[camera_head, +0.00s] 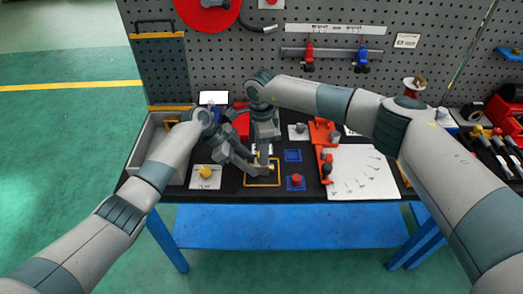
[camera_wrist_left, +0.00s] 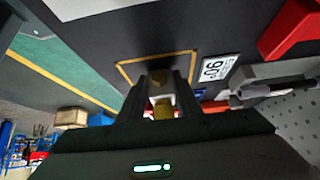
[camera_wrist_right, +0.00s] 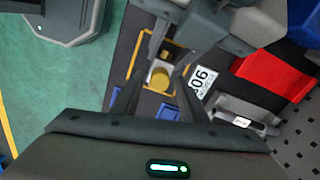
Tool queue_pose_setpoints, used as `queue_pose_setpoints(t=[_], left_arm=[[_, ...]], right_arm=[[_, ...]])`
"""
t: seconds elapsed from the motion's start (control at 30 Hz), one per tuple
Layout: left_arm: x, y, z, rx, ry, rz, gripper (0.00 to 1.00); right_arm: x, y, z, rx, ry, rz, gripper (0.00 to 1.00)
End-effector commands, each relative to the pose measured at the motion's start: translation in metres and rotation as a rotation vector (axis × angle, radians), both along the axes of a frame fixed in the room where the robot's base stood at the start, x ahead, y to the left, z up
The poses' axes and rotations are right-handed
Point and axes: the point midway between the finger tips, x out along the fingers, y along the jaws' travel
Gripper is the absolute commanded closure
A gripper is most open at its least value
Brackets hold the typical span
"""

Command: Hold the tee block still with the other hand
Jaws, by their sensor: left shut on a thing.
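The tee block, a small grey piece with brass ends, is inside a yellow square outline (camera_head: 262,184) on the black bench top. In the left wrist view the tee block (camera_wrist_left: 163,108) sits between the fingers of my left gripper (camera_wrist_left: 160,88), which is shut on it from the side. In the right wrist view its round brass end (camera_wrist_right: 158,76) faces up. My right gripper (camera_wrist_right: 157,95) points down over it with fingers apart, one on each side. I cannot tell whether they touch it. In the head view the grippers (camera_head: 263,150) largely hide the block.
Blue squares (camera_head: 292,155), a red knob (camera_head: 296,179), an orange fixture (camera_head: 322,135) and a white angle chart (camera_head: 362,180) are to the right. A yellow knob on a white card (camera_head: 205,184) is left. A pegboard stands behind.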

Motion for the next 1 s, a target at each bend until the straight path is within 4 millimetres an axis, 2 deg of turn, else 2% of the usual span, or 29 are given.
queue_pose_setpoints(t=[0.5, 1.0], left_arm=[[0.0004, -0.0002, 0.0008, -0.001, -0.001, 0.0, 0.99], [0.0004, -0.0002, 0.0008, -0.001, -0.001, 0.0, 0.99]], right_arm=[[-0.0001, -0.0002, 0.0004, 0.0, -0.001, 0.417, 0.6], [-0.0002, -0.0001, 0.0003, 0.0, -0.001, 0.486, 0.6]])
